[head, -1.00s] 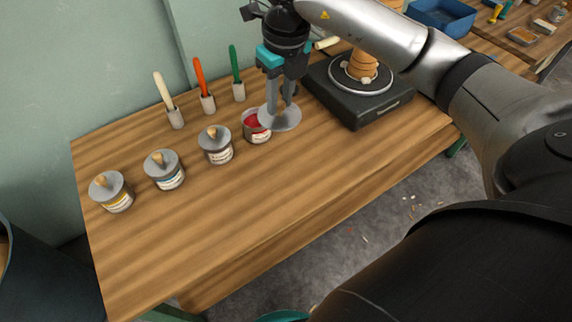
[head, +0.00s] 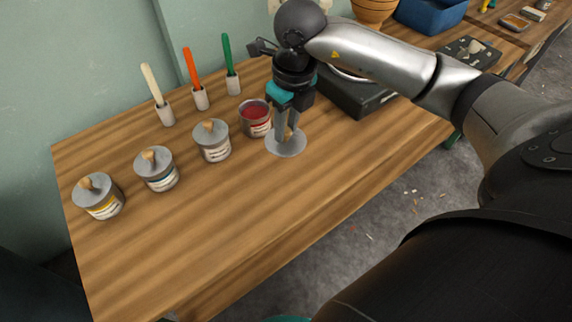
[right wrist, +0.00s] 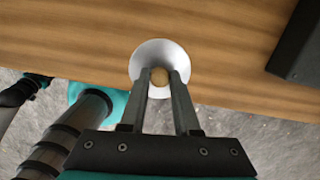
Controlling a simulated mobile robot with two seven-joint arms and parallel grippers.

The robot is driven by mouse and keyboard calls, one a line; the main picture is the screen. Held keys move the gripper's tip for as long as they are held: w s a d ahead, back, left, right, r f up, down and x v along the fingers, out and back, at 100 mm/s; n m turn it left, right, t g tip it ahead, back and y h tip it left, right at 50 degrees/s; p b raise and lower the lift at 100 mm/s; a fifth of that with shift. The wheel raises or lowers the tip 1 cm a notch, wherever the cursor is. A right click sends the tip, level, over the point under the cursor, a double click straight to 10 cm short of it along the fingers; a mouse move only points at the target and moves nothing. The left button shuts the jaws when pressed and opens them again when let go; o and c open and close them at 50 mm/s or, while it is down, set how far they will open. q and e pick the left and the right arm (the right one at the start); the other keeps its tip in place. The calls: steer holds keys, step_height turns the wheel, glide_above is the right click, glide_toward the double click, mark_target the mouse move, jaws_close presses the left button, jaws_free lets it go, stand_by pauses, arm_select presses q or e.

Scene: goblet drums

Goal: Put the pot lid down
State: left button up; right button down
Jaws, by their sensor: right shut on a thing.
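The grey pot lid (head: 284,151) is a round disc with a wooden knob, level and close over the wooden table, just right of the open pot of red paint (head: 256,119). My right gripper (head: 289,133) points down and is shut on the lid's knob. In the right wrist view the lid (right wrist: 160,50) sits beyond the fingertips, with the knob between the fingers (right wrist: 160,78). I cannot tell whether the lid touches the table. My left gripper is not in view.
Lidded pots (head: 213,142) stand in a row to the left. Three coloured-handled tools (head: 193,75) stand in holders behind. A black wheel base (head: 350,95) is behind right of the lid. The table (head: 220,215) is clear in front.

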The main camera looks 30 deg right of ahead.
step_height(320, 180, down, 8)
steer(key=shift+f+b, duration=0.1)
steer(key=shift+b, duration=1.1)
steer(key=shift+f, duration=0.55)
step_height(320, 180, down, 2)
steer(key=shift+b, duration=0.55)
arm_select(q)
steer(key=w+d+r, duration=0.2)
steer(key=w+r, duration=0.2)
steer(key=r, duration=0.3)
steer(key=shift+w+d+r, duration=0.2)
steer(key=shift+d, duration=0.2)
arm_select(e)
steer(key=shift+f, duration=0.5)
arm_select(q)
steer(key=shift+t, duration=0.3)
arm_select(e)
steer(key=shift+f, duration=0.1)
steer(key=c, duration=1.1)
jaws_free()
steer(key=o, duration=0.4)
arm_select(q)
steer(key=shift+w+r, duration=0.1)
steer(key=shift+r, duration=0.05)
arm_select(e)
steer(key=shift+o, duration=0.3)
